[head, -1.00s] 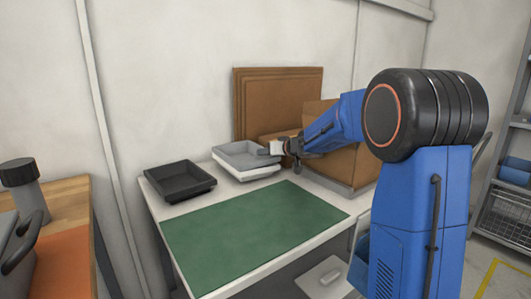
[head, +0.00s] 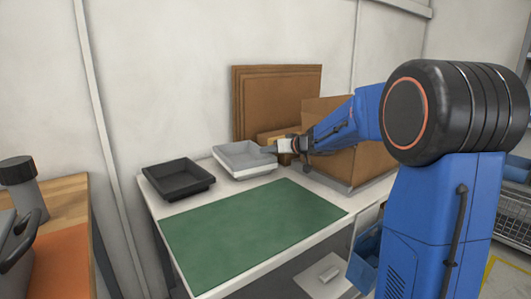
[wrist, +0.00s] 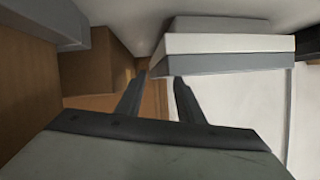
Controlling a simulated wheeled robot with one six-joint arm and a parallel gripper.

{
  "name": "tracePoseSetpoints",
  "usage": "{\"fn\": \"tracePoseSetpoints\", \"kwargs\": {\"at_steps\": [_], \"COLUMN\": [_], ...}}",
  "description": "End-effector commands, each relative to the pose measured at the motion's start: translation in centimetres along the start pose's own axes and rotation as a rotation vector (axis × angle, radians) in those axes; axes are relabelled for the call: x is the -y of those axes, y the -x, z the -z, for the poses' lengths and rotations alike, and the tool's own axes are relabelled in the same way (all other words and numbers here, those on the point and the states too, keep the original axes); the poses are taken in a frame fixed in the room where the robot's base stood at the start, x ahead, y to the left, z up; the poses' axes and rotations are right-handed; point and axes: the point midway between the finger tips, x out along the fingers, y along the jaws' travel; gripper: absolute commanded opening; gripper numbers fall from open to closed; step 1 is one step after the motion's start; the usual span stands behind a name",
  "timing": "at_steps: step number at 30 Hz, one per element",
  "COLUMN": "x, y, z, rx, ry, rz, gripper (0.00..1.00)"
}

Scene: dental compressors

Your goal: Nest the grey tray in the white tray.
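The grey tray (head: 240,148) sits in the white tray (head: 247,174) at the back of the table, and their outlines nearly coincide in the head view. In the wrist view, a grey band (wrist: 235,64) lies directly against a white band (wrist: 225,44), with no clear gap. My gripper (head: 271,149) is at the right end of the trays. In the wrist view its two fingers (wrist: 164,77) stand apart with nothing visible between them. I cannot tell whether a finger still touches the grey rim.
A black tray (head: 178,180) stands left of the trays. A green mat (head: 250,222) covers the front of the white table (head: 213,284). Cardboard sheets (head: 278,98) lean on the wall behind, and a cardboard box (head: 340,170) stands to the right, close to my arm.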

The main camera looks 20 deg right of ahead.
Motion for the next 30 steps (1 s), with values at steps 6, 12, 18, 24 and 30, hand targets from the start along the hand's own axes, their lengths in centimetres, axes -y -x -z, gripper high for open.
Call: {"fn": "tracePoseSetpoints", "kwargs": {"at_steps": [6, 12, 18, 24, 30], "x": [0.0, 0.0, 0.0, 0.1, 0.1], "y": [4.6, 8.4, 11.1, 12.1, 12.2], "z": [0.1, 0.0, -0.1, -0.2, -0.2], "rx": [-0.002, -0.001, 0.001, 0.003, 0.003], "ry": [0.000, 0.000, 0.000, -0.001, -0.001], "rz": [-0.001, -0.002, -0.001, 0.001, 0.001], "gripper": [0.34, 0.34, 0.34, 0.34, 0.34]}}
